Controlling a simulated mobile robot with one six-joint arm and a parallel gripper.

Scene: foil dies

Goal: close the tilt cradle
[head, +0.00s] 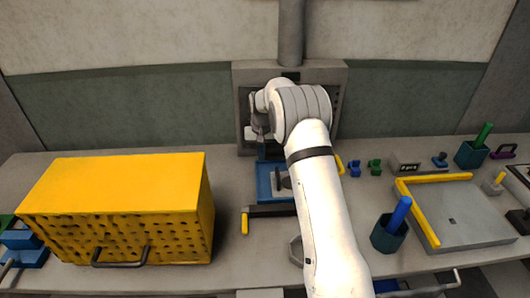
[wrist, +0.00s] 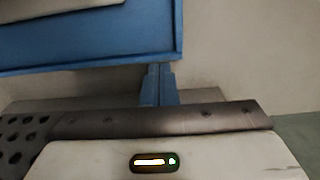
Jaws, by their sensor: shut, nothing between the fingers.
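A blue cradle-like fixture (head: 264,191) stands on the bench in front of the grey machine, in the middle of the head view. A grey part lies within it, and my arm covers its right side. In the wrist view a blue panel with a raised rim (wrist: 90,52) fills the upper left; it looks like part of this fixture. My gripper (wrist: 158,84) is shut and empty, its two fingers together just below the panel's lower right corner. I cannot tell whether they touch it.
A yellow perforated box (head: 120,190) with a handle fills the left of the bench. On the right are a grey plate with a yellow angle bar (head: 415,206) and a dark cup with a blue handle (head: 388,235). The grey machine (head: 340,80) stands close behind my wrist.

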